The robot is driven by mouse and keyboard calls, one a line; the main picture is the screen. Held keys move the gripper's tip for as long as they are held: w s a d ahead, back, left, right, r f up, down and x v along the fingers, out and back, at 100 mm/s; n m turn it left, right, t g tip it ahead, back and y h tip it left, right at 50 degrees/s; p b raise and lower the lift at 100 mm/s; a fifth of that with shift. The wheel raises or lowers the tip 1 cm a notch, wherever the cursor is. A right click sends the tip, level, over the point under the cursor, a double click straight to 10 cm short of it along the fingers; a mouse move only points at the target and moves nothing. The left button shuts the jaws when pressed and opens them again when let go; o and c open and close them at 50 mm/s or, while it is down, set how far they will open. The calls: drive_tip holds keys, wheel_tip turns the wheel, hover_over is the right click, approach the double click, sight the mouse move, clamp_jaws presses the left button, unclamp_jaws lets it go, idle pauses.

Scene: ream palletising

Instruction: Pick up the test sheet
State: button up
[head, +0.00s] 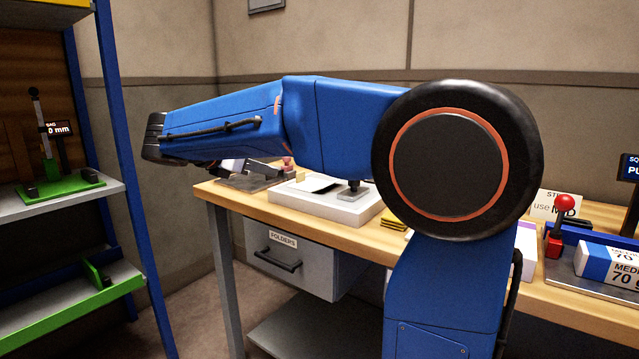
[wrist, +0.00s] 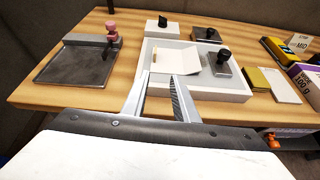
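A pale cream sheet (wrist: 175,61), likely the test sheet, lies in a shallow white tray (wrist: 205,93) on the wooden bench. In the head view the sheet (head: 312,183) shows as a small pale shape in the tray (head: 340,211), beside a dark patch. My gripper (wrist: 159,79) is open and empty, its two fingers apart. In the wrist view its tips reach the tray's near side and overlap the sheet's near edge; I cannot tell whether they touch. In the head view my gripper (head: 250,168) is partly hidden by my blue arm.
A grey block with a black knob (wrist: 222,63) sits in the tray, right of the sheet. A metal plate device (wrist: 75,66) with pink knobs stands left. Yellow pads (wrist: 258,82) lie right. A shelf rack (head: 60,200) stands far left; a folders drawer (head: 290,262) hangs below the bench.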

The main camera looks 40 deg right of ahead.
drive_tip(key=w, duration=0.1)
approach(299, 174)
drive_tip(key=shift+n, duration=0.3)
drive_tip(key=x, duration=1)
drive_tip(key=shift+w+d+f, duration=0.1)
drive_tip(key=shift+w+d, duration=0.05)
drive_tip(key=shift+w, duration=0.05)
clamp_jaws()
